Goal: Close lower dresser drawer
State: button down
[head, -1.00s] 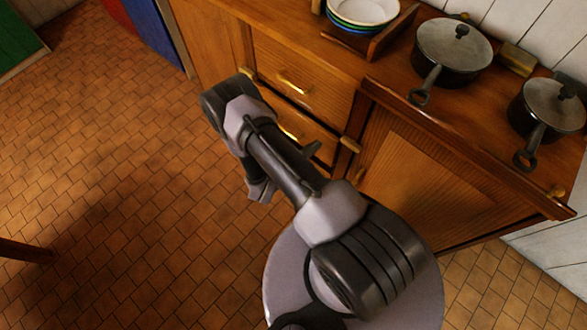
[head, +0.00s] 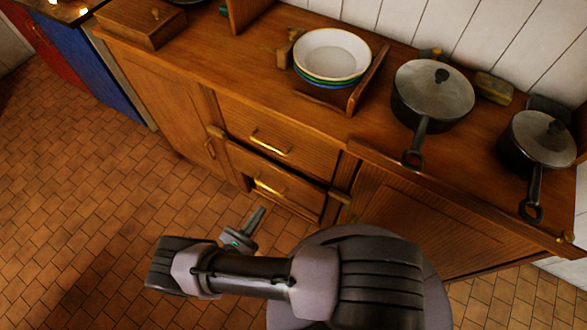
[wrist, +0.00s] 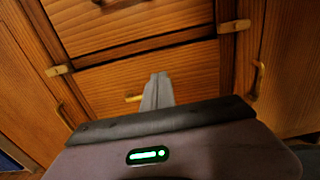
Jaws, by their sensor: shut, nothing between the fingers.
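The lower dresser drawer (head: 290,187) is a wooden front with a brass handle (head: 268,187), below the upper drawer. A dark gap shows along its top edge; how far it stands out is hard to tell. My gripper (head: 257,213) is shut and empty, in front of and below the lower drawer in the head view, pointing towards it. In the wrist view the shut fingers (wrist: 159,80) overlap the lower drawer front (wrist: 105,88) and hide part of its handle (wrist: 133,99). Contact cannot be told.
The upper drawer (head: 268,130) looks shut. Cupboard doors flank the drawers. Stacked bowls (head: 332,54) and two lidded pans (head: 432,92) stand on the dresser top, the pan handles reaching its front edge. The tiled floor (head: 90,190) at left is clear.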

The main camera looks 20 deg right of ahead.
aim_at(286, 177)
jog(key=b+x, duration=0.2)
jog(key=x, duration=1)
jog(key=shift+d+r, duration=0.1)
jog(key=shift+d, duration=0.3)
